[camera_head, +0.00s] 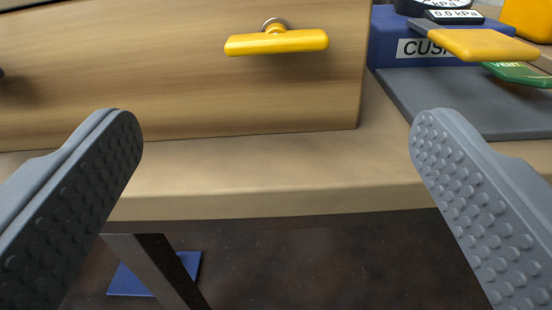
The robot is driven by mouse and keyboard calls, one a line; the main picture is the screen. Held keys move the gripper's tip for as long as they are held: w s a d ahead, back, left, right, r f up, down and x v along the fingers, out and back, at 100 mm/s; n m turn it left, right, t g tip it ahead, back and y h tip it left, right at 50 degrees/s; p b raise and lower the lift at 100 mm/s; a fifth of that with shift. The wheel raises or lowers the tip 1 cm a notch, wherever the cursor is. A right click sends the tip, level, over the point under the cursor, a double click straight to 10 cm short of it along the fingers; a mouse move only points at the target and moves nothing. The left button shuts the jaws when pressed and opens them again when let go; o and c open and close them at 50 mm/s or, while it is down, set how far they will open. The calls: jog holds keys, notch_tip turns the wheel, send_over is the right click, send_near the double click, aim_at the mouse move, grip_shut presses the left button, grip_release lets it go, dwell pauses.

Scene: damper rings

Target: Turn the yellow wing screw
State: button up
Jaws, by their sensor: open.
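The yellow wing screw (277,42) is on the front face of a wooden block, at the upper middle of the view. Its bar lies about level, and a round metal collar shows behind it. My gripper (276,125) is open wide and empty. One grey studded finger is at the left and the other at the right. The screw is above and beyond the fingertips, between them from side to side, and neither finger touches it.
The wooden block (180,85) stands on a wooden bench (260,185). At the right, a blue unit (388,48) with a gauge, a yellow lever (480,44) and a green tag (522,74) stands by a grey plate (455,98). A dark leg (155,265) and blue floor patch (188,264) show below.

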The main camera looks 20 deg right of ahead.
jog(key=shift+v, duration=1.05)
jog(key=w+a+r+y, duration=0.2)
jog(key=w+r+y, duration=0.55)
jog(key=r, duration=0.65)
jog(key=d+r+n+y, duration=0.1)
jog(key=d+r, duration=0.2)
jog(key=r, duration=0.6)
jog(key=d+r+n+y, duration=0.1)
jog(key=d+r, duration=0.1)
jog(key=r, duration=0.6)
jog(key=s+d+r+n+h, duration=0.1)
jog(key=s+d+r, duration=0.7)
jog(key=d+r, duration=0.1)
jog(key=s+d+r+n+g+h, duration=0.1)
jog(key=s+d+r+h, duration=0.1)
jog(key=s+d+r, duration=0.7)
jog(key=d, duration=0.3)
jog(key=shift+s+d+r+n+g, duration=0.25)
jog(key=shift+d+r+n+g, duration=0.05)
jog(key=shift+r+n, duration=0.1)
